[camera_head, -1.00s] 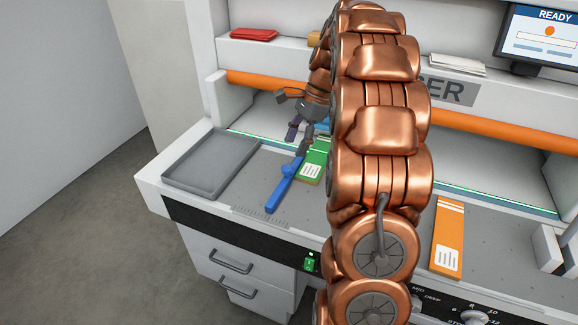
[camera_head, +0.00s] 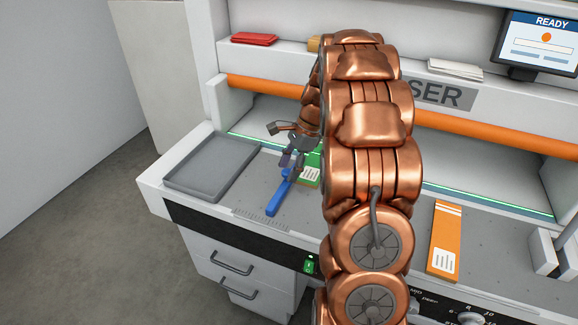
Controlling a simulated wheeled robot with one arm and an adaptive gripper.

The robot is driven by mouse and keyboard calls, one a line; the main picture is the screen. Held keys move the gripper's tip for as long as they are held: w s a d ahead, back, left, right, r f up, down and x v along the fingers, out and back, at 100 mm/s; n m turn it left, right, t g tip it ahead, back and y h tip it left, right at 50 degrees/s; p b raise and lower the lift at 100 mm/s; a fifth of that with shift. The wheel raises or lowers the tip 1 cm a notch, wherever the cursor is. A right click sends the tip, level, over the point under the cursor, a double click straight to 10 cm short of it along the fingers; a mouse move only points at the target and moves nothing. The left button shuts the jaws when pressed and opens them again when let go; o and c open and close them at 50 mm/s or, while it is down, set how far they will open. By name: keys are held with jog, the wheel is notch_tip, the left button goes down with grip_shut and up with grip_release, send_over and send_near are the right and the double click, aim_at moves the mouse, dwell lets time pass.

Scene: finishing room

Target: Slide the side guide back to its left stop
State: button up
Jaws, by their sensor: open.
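The side guide is a blue bar (camera_head: 279,197) lying slanted on the grey bed, in front of the back opening. A ruled scale (camera_head: 262,218) is marked on the bed by its near end. My gripper (camera_head: 291,161) is open, with dark fingers pointing down at the far end of the guide. I cannot tell whether the fingers touch the guide or stand on both sides of it. The left stop cannot be made out. My copper arm hides the bed to the right of the guide.
A green card (camera_head: 309,176) lies just right of the guide, partly hidden by my arm. A grey tray (camera_head: 213,166) stands to the left, with bare bed between. An orange card (camera_head: 445,240) lies at the right. An orange bar (camera_head: 262,87) crosses above the bed.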

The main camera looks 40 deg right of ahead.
grip_shut()
dwell(0.6)
